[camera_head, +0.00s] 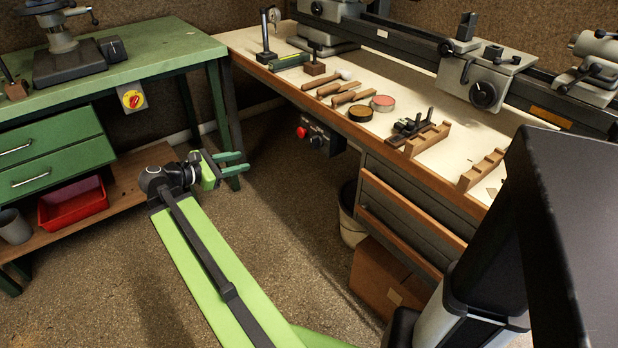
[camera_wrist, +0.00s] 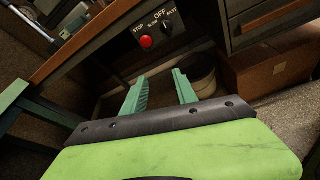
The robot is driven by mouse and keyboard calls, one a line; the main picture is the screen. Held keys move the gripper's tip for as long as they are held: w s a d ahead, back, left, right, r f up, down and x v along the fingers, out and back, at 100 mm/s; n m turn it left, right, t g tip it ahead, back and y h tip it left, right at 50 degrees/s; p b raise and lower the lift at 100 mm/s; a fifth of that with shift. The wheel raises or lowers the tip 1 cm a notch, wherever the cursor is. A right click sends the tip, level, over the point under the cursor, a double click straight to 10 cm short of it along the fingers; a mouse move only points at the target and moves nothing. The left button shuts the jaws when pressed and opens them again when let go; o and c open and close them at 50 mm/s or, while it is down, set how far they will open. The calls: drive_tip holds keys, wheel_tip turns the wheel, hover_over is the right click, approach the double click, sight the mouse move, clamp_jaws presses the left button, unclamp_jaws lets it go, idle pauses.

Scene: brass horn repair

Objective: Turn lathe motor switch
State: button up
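The lathe motor switch is a small dark rotary knob (camera_head: 316,141) on a black panel under the front edge of the lathe bench. In the wrist view the knob (camera_wrist: 166,20) is near the top, with OFF above it and SLOW and FAST at its sides. A red STOP button (camera_wrist: 146,41) sits to its left; it also shows in the head view (camera_head: 301,132). My gripper (camera_head: 245,161) is open and empty, to the left of the panel and apart from it. Its two green fingers (camera_wrist: 158,76) point toward the panel area. I cannot tell the knob's exact setting.
The lathe bench (camera_head: 438,144) carries several hand tools, tins and wooden blocks. A pale bucket (camera_head: 352,222) and a cardboard box (camera_head: 385,277) stand below it. The green bench (camera_head: 160,45) at left has a red-and-yellow switch (camera_head: 132,99). Open floor lies between the benches.

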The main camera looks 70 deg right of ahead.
sight(315, 142)
drive_tip(key=s+d+f+n+g+h+b, duration=0.1)
drive_tip(key=s+d+b, duration=0.1)
drive_tip(key=s+d, duration=0.5)
drive_tip(key=s+d+f+n+g+b, duration=0.1)
drive_tip(key=s+d+g+b, duration=0.1)
drive_tip(key=s+d, duration=0.6)
drive_tip(key=d+b, duration=0.1)
drive_tip(key=d, duration=0.4)
drive_tip(key=shift+h, duration=0.4)
drive_tip(key=shift+s, duration=0.1)
clamp_jaws()
